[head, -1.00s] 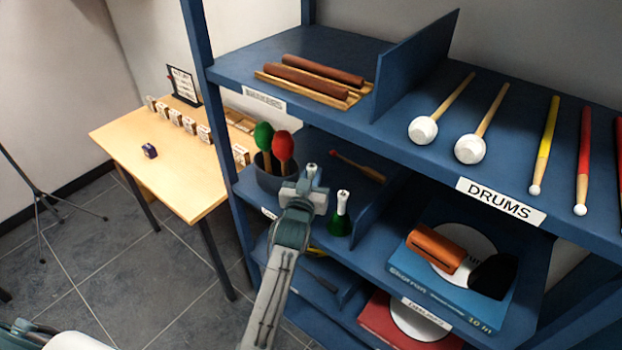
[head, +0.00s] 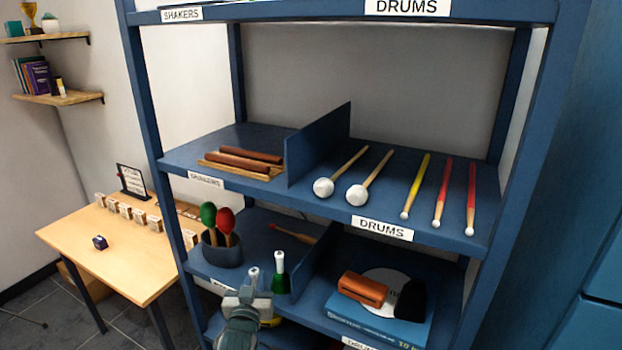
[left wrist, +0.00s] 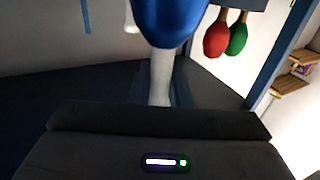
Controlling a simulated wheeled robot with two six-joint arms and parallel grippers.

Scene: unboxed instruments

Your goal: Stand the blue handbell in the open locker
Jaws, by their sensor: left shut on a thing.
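My left gripper (head: 250,294) is shut on the blue handbell by its white handle, in front of the shelf unit's middle level. In the head view only the pale tip of the handbell's handle (head: 254,273) shows above the gripper; the rest is hidden. The left wrist view shows the blue handbell (left wrist: 170,20) close up, its handle running down to the gripper (left wrist: 160,98). No open locker can be made out. My right gripper is not in view.
A green handbell (head: 280,278) stands on the shelf just behind my left gripper, beside a cup (head: 221,252) of maracas. A blue cabinet (head: 592,290) is at the right edge.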

